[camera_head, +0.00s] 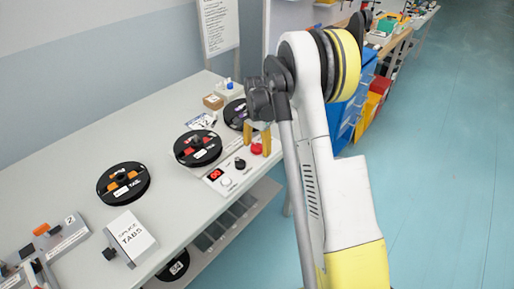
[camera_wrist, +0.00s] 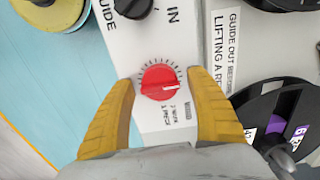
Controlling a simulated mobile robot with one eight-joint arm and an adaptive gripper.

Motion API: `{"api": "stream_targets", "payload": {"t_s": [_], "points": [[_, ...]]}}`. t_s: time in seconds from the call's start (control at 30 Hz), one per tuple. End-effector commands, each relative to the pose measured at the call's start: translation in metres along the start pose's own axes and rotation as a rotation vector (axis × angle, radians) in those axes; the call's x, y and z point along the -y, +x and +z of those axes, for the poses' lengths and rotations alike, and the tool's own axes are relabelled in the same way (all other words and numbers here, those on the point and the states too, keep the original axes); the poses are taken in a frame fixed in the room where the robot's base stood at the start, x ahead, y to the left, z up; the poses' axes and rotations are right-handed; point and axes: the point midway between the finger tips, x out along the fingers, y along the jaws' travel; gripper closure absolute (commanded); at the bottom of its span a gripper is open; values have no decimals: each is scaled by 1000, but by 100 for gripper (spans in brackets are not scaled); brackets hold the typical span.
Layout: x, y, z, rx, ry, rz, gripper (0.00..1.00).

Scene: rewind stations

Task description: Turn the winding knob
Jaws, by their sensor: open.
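The winding knob, a red round knob with a white pointer line, sits on a white panel inside a ring of tick marks in the wrist view (camera_wrist: 159,82). Small print lies beside it. It also shows as a red spot on the front of the bench in the head view (camera_head: 257,149). My gripper (camera_wrist: 159,88) is open, its two yellow fingers on either side of the red knob with gaps to both sides. In the head view my gripper (camera_head: 258,138) points down over the knob. Whether the fingertips are level with the knob is unclear.
A black knob (camera_wrist: 132,7) stands close by on the same panel, near the word IN. Black reels (camera_head: 123,184) lie on the grey bench (camera_head: 75,155). A red display (camera_head: 215,174) sits left of the knobs. A splice tabs box (camera_head: 130,237) stands nearer.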

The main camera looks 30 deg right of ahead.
Motion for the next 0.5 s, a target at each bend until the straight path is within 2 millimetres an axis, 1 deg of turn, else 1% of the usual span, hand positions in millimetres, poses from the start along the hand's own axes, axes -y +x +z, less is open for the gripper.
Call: {"api": "stream_targets", "payload": {"t_s": [0.03, 0.07, 0.1, 0.17, 0.2, 0.23, 0.5], "points": [[0, 0, 0, 0, 0, 0, 34], [0, 0, 0, 0, 0, 0, 42], [0, 0, 0, 0, 0, 0, 55], [0, 0, 0, 0, 0, 0, 73], [0, 0, 0, 0, 0, 0, 85], [0, 0, 0, 0, 0, 0, 88], [0, 0, 0, 0, -24, 0, 88]]}}
